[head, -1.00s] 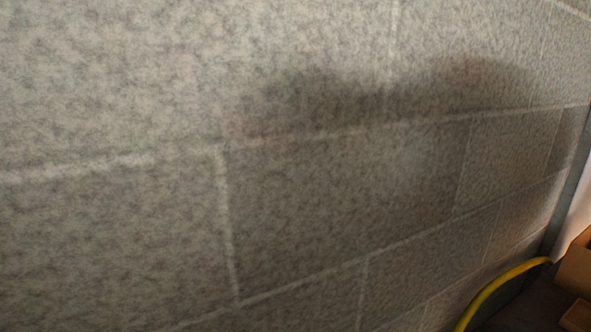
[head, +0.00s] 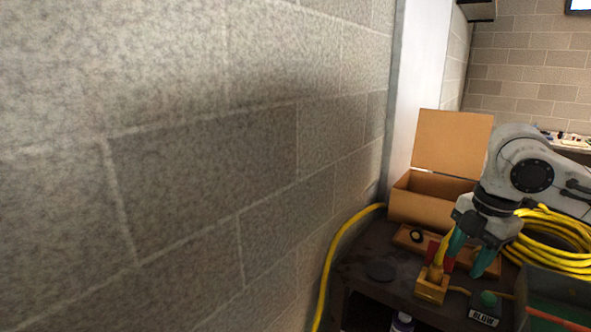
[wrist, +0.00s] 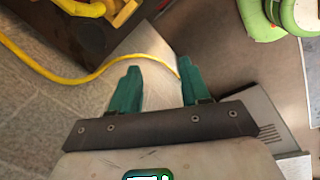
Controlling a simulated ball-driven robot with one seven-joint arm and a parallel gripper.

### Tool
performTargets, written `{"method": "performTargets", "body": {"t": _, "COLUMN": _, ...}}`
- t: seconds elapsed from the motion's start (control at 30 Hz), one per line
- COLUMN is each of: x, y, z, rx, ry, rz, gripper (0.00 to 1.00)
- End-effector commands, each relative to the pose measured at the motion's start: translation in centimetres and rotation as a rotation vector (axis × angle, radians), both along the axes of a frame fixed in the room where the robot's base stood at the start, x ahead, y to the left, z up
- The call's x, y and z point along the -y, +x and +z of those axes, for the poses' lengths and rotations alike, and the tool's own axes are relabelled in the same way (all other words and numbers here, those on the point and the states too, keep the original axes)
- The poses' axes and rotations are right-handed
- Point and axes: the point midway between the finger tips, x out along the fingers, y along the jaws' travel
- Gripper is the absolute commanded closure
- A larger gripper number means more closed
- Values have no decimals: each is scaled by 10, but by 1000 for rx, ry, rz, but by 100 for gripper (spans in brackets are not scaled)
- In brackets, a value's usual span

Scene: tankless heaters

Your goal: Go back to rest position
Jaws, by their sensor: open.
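My gripper (head: 467,262) shows in the head view at the right, on my white and grey arm, pointing down. Its two teal fingers are spread apart. In the wrist view my gripper (wrist: 157,88) is open, with nothing between its fingers. A pale surface and a yellow hose (wrist: 140,57) lie beyond the fingertips. In the head view the fingers overlap a dark bench top with a small yellow box on it; I cannot tell how far in front of it they are.
A block wall (head: 170,180) fills the left. The dark bench (head: 375,245) holds an open cardboard box (head: 430,207), a small yellow box (head: 431,288), a coiled yellow hose (head: 550,240) and a green button box (head: 486,308). A green rounded object (wrist: 262,20) is at the wrist view's top right.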

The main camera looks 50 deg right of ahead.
Motion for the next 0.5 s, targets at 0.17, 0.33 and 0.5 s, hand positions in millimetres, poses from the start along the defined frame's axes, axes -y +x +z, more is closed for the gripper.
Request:
{"method": "performTargets", "body": {"t": 0.17, "x": -12, "y": 48, "z": 7, "rx": 115, "ry": -6, "rz": 25, "gripper": 54}}
{"method": "performTargets", "body": {"t": 0.33, "x": -33, "y": 103, "z": 18, "rx": 261, "ry": 10, "rz": 32, "gripper": 54}}
{"method": "performTargets", "body": {"t": 0.5, "x": -71, "y": 172, "z": 30, "rx": 462, "ry": 92, "rz": 1, "gripper": 54}}
